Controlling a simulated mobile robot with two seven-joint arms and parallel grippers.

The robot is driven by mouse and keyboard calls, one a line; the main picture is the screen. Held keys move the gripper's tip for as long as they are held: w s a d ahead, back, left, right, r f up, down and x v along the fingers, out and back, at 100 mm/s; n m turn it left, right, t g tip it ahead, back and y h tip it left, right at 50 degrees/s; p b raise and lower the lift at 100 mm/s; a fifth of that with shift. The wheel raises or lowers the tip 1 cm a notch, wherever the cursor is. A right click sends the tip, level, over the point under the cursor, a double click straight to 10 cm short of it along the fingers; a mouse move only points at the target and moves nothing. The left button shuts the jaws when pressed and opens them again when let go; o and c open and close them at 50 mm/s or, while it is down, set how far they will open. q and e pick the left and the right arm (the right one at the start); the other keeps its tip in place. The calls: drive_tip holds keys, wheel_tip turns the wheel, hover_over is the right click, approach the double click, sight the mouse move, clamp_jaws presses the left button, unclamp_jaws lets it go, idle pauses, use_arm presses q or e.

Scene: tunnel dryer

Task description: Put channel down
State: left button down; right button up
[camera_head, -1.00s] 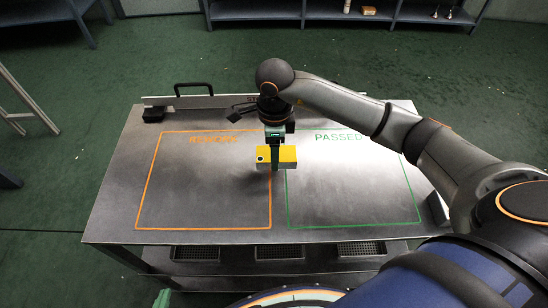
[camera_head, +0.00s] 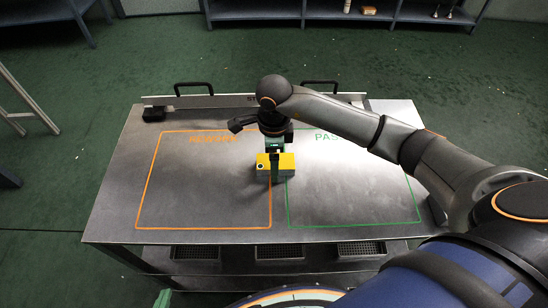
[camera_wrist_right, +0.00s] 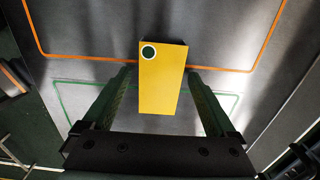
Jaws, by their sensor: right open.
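The channel appears as a yellow block with a dark round spot (camera_head: 284,170) near the table's middle, across the gap between the orange and green outlines. It also shows in the right wrist view (camera_wrist_right: 162,82). My right gripper (camera_head: 275,165) reaches down over it from above. In the right wrist view my right gripper (camera_wrist_right: 160,88) is open, with one green finger on each side of the block and gaps between. Whether the block's underside touches the table is hard to tell. A green tip of my left gripper (camera_head: 162,298) shows at the bottom left edge; its jaws are not visible.
The metal table (camera_head: 120,215) has an orange outlined area (camera_head: 137,205) at left and a green outlined area marked PASSED (camera_head: 420,205) at right, both otherwise bare. A raised back rail with two black handles (camera_head: 193,85) borders the far edge. Dark baskets (camera_head: 278,251) sit below.

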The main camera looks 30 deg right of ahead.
drive_tip(key=shift+r, duration=0.35)
wheel_tip(320, 180, up, 12)
drive_tip(key=shift+f, duration=0.2)
idle(0.5)
